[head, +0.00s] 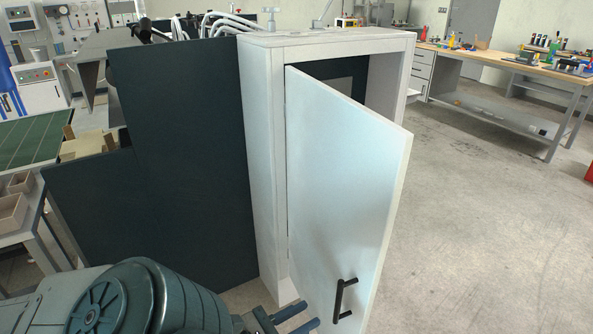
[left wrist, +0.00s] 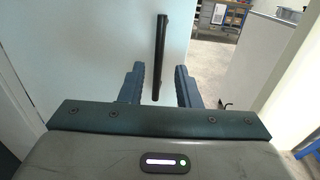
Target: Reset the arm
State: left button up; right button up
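My left gripper (head: 297,321) is low in the head view, just left of the black bar handle (head: 343,300) on a pale door (head: 345,185). The door stands partly open on the white cabinet frame (head: 272,150). In the left wrist view the two fingers of my left gripper (left wrist: 160,88) are spread apart. The black handle (left wrist: 160,50) runs upright ahead of and between the fingertips, and the fingers are not closed on it. Whether they touch it I cannot tell. My right gripper is not in view.
A dark panel (head: 185,150) stands left of the cabinet. A wooden workbench (head: 500,62) with tools is at the back right. A green-topped table (head: 35,140) with small bins (head: 10,212) is at the left. The floor (head: 480,220) right of the door is clear.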

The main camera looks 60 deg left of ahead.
pick_arm(q)
jog(key=shift+s, duration=0.45)
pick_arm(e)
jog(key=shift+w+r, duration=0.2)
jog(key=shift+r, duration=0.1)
pick_arm(q)
jog(key=s+a+f+m+g+p, duration=0.1)
jog(key=a+f+m+g, duration=0.15)
jog(key=f+m, duration=0.8)
jog(key=s+a+f+m+g+p, duration=0.1)
jog(key=f+m+g, duration=0.3)
jog(key=f, duration=1.1)
jog(key=a+f+m+g+p, duration=0.1)
jog(key=f+m+g, duration=0.1)
jog(key=f+m, duration=0.9)
jog(key=s+d+f+m+g, duration=0.3)
jog(key=s+f+m+g, duration=0.1)
jog(key=f, duration=0.5)
jog(key=s+d+f+m+g+y, duration=0.1)
jog(key=s+d+f+m+g, duration=0.3)
jog(key=f, duration=0.5)
jog(key=shift+s+m+p, duration=0.35)
jog(key=shift+s+m, duration=0.85)
jog(key=shift+m, duration=0.05)
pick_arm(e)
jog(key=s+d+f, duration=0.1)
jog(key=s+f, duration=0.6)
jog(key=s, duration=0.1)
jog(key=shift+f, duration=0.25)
